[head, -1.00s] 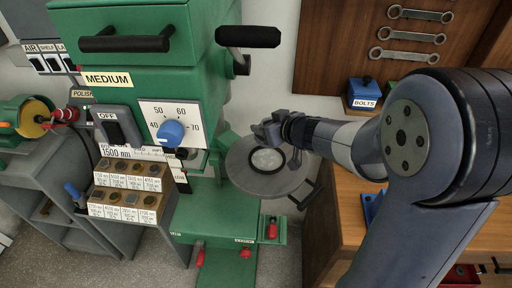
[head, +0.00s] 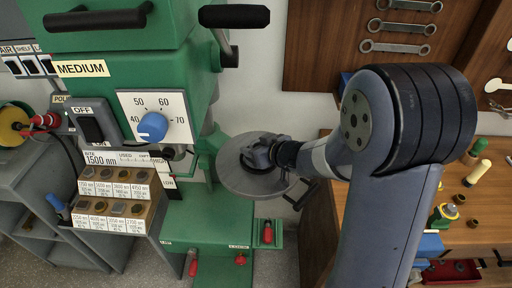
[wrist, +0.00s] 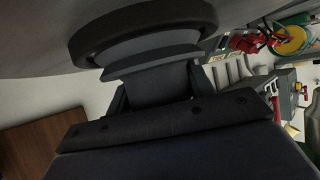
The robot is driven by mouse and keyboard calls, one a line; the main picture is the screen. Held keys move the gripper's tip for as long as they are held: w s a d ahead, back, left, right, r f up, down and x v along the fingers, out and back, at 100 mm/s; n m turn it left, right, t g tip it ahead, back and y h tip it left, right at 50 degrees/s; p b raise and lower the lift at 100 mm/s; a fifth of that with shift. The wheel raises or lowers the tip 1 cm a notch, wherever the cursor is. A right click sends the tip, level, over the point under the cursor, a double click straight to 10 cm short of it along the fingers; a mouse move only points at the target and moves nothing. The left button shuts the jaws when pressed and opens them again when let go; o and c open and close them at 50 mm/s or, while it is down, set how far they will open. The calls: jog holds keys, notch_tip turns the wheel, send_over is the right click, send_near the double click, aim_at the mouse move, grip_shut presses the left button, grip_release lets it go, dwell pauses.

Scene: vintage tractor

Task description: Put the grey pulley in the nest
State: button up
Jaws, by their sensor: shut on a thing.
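My gripper (head: 268,152) is over the round grey table of the green machine, shut on the grey pulley (head: 256,153). In the wrist view the pulley (wrist: 152,54) shows edge-on between my fingers (wrist: 160,92), its flange close against a thick black ring (wrist: 145,36). I take this ring to be the nest. In the head view the ring (head: 247,163) lies on the table, mostly hidden by the pulley and gripper. I cannot tell whether the pulley is seated inside the ring or just above it.
The round table (head: 236,181) is otherwise bare. The green machine (head: 180,90) stands close on the left, with its black lever (head: 234,16) above. A stepped rack of labelled parts (head: 115,208) is at lower left. A wooden bench (head: 475,235) with loose parts is at right.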

jog(key=shift+f, duration=0.15)
jog(key=o, duration=1.3)
jog(key=shift+s+d+r, duration=0.1)
jog(key=shift+r, duration=0.2)
jog(key=p+v, duration=0.2)
jog(key=v, duration=0.8)
jog(key=shift+d+r, duration=0.1)
jog(key=shift+s+d+r, duration=0.25)
jog(key=shift+s+d, duration=0.1)
jog(key=shift+s, duration=0.25)
